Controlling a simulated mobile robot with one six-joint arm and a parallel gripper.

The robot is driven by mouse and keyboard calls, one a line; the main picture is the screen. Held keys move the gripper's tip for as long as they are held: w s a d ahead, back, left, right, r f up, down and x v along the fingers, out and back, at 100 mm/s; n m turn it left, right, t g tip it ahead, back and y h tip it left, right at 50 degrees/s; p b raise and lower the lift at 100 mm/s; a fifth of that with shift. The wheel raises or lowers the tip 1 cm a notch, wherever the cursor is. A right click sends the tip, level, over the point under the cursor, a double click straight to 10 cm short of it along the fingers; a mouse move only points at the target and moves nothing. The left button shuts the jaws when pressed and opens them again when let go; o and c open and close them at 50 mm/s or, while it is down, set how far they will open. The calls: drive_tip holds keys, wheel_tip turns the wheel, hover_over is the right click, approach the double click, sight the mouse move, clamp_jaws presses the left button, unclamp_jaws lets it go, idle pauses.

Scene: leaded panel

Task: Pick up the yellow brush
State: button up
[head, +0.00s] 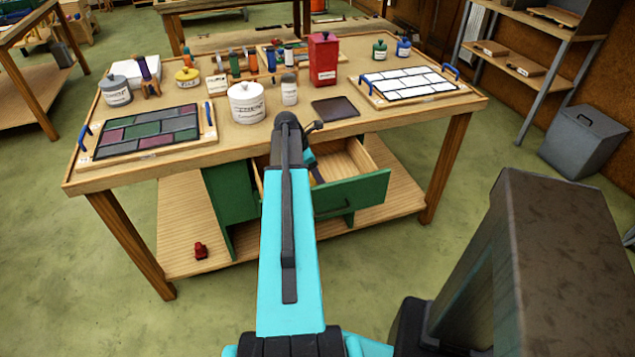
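I cannot make out a yellow brush in the head view. The green-fronted drawer (367,193) under the worktable is pulled open, and its wooden inside is partly hidden by my arm. My gripper (318,178) seems to point down at the drawer, behind my cyan forearm. Its fingers are too hidden and small to show whether they are open or shut.
A coloured leaded panel (150,132) lies at left and a white one (408,83) at right, on boards with blue handles. A white pot (246,103), red canister (323,60) and dark plate (335,107) stand or lie between. A grey bin (583,140) is at right.

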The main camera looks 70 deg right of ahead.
drive_tip(key=shift+s+f, duration=0.1)
drive_tip(key=shift+f, duration=0.15)
idle(0.4)
drive_tip(key=c, duration=1.2)
drive_tip(key=shift+c, duration=0.2)
drive_tip(key=shift+r, duration=0.15)
drive_tip(key=shift+r+b, duration=0.5)
drive_tip(key=shift+r, duration=4.35)
